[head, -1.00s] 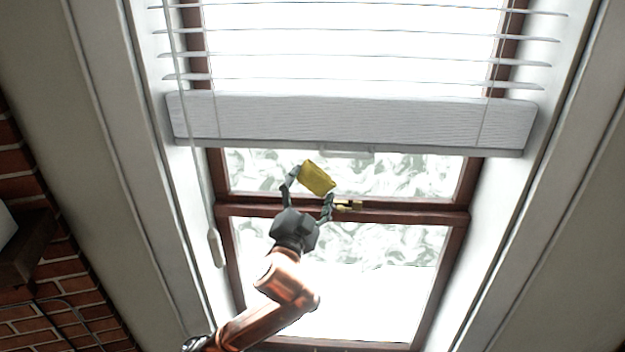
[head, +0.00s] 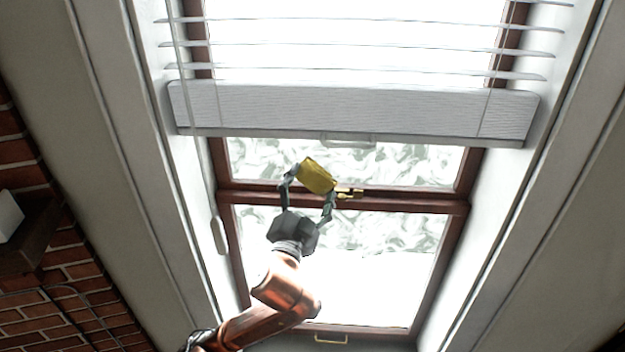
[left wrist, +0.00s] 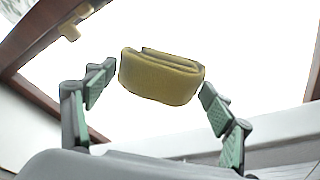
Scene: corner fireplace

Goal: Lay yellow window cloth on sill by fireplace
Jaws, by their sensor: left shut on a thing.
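The yellow window cloth (head: 317,175) is a small folded pad. It shows in front of the window's middle bar in the head view, and as a folded roll (left wrist: 161,76) in the left wrist view. My left gripper (head: 310,188) is shut on it, with one finger on each side, holding it up in the air. In the left wrist view the gripper (left wrist: 155,95) has its fingers at the cloth's two ends. A pale strip at the window's foot, perhaps the sill (head: 374,343), is only partly in view. My right gripper is not in view.
A white slatted blind (head: 350,112) hangs over the upper window, its cord (head: 220,236) at the left. Brass catches (head: 348,193) sit on the brown window frame (head: 400,204). A brick wall (head: 75,270) with a dark shelf (head: 28,235) is at the left.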

